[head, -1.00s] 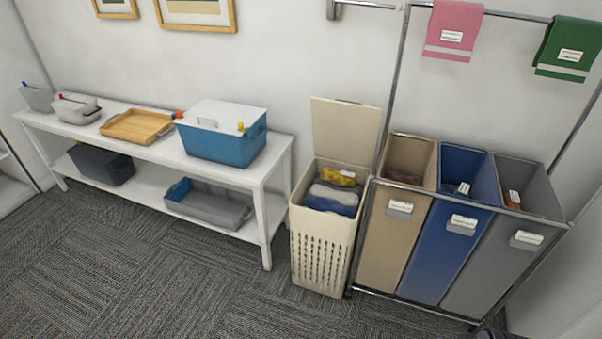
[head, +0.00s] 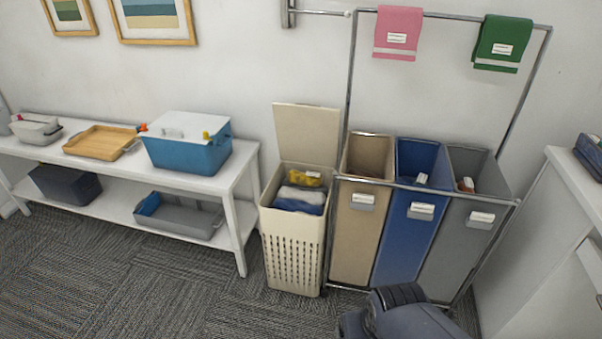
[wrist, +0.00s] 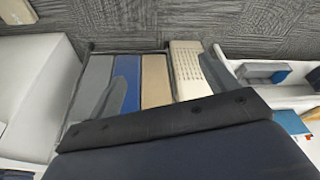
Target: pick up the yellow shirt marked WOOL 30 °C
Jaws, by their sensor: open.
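A yellow cloth (head: 306,179) lies at the back of the open cream laundry hamper (head: 294,243), on or behind a light grey cloth (head: 300,193) and a blue cloth (head: 297,207). A small pale label shows on the yellow cloth, but its writing is too small to read. My gripper (wrist: 170,88) is open and empty in the wrist view, its two dark fingers apart. Beyond it are the sorting bins and the hamper (wrist: 187,68); the yellow cloth cannot be made out there. My dark arm shows at the bottom of the head view, well short of the hamper.
The hamper's lid (head: 307,132) stands open. To its right are beige (head: 355,235), blue (head: 405,245) and grey (head: 452,250) bins in a metal frame, with pink (head: 397,33) and green (head: 502,43) towels above. A white bench (head: 225,180) stands left. Carpet in front is clear.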

